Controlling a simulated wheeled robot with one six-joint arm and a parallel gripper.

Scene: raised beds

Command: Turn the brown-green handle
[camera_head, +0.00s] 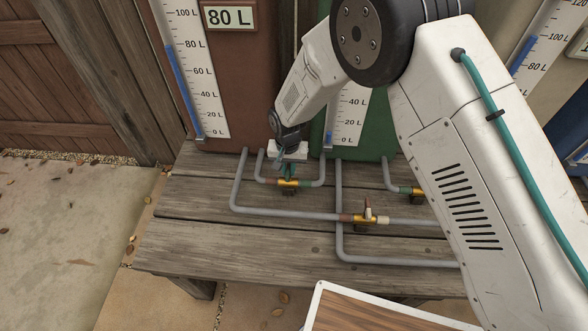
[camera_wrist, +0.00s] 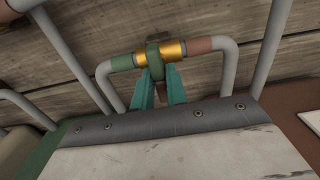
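The brown-green valve (camera_head: 287,183) has a brass body with a brown band on one side and a green band on the other. It sits on a grey pipe between the brown tank and the green tank, and also shows in the wrist view (camera_wrist: 174,51). Its small handle (camera_wrist: 153,62) shows green, with a brownish part below it. My gripper (camera_head: 287,170) is down at this valve. In the wrist view its two teal fingers (camera_wrist: 160,75) stand apart on either side of the handle. Whether they press on it is hidden by the close overlap.
A second valve (camera_head: 364,219) with a pale and brown lever is on the pipe nearer the front. A third valve (camera_head: 411,191) is to the right, partly behind my arm. The grey wooden bench (camera_head: 200,250) carries the pipes. The brown tank (camera_head: 238,90) and green tank (camera_head: 372,125) stand behind.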

